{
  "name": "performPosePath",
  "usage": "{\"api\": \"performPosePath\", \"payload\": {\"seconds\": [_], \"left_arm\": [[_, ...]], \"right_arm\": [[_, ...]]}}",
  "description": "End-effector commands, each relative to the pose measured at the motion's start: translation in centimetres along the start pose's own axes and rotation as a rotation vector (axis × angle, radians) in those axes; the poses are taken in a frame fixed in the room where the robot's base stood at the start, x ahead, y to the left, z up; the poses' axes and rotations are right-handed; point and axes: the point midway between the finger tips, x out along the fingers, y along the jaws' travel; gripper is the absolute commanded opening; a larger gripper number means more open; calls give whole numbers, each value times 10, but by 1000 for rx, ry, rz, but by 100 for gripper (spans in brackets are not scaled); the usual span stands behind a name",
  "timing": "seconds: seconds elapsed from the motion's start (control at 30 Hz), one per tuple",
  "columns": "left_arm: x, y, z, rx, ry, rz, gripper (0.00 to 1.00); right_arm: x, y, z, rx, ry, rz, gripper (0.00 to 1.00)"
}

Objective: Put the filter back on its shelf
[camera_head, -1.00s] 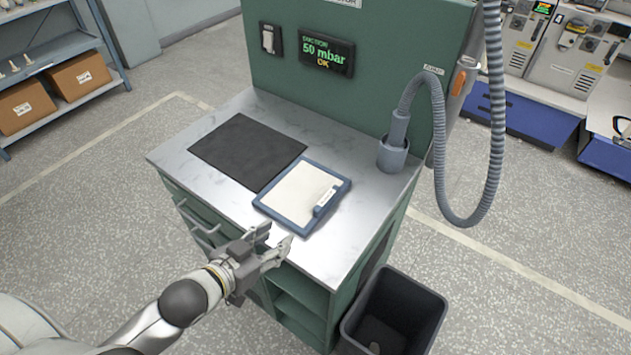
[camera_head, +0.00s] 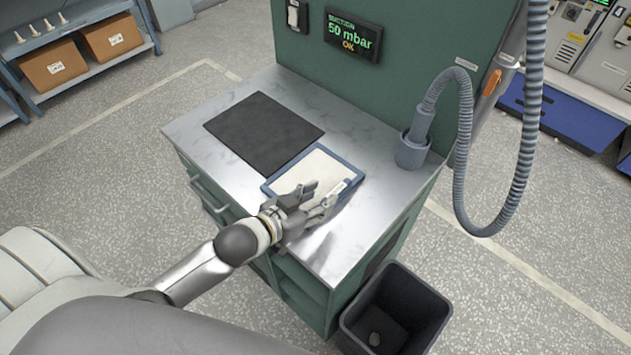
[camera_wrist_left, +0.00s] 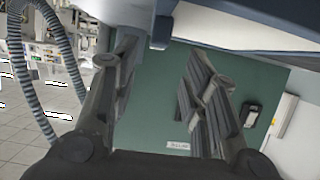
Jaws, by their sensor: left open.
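The filter (camera_head: 345,165), a flat panel with a blue frame and pale face, lies on the metal worktop beside a dark mat. Its near part is hidden behind my left gripper (camera_head: 322,196), which is open at the filter's near right edge. I cannot tell whether the fingers touch it. In the left wrist view, the filter's blue edge and white face (camera_wrist_left: 225,28) fill the top, and the open fingers of the left gripper (camera_wrist_left: 162,65) have nothing clearly between them. Open shelf compartments (camera_head: 290,290) show in the bench's front, below the worktop. My right gripper is out of view.
The dark mat (camera_head: 262,132) lies on the worktop (camera_head: 345,250). A grey hose (camera_head: 465,130) rises from a holder (camera_head: 412,150) at the right and hangs in a loop. A green back panel carries a display (camera_head: 353,35). A black bin (camera_head: 395,310) stands right of the bench.

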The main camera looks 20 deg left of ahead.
Motion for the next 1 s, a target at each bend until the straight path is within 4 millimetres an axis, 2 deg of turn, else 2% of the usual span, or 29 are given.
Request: {"api": "performPosePath", "payload": {"seconds": [0.1,0.2,0.47,0.77,1.0], "left_arm": [[9,2,-1,-2,1,0,41],[22,3,-1,-1,1,-1,41],[48,5,2,0,0,1,41],[50,5,2,0,0,1,41],[50,5,3,0,0,1,10]], "right_arm": [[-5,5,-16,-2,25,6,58],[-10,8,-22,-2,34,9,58],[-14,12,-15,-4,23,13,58],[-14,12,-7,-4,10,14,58],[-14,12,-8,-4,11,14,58]]}}
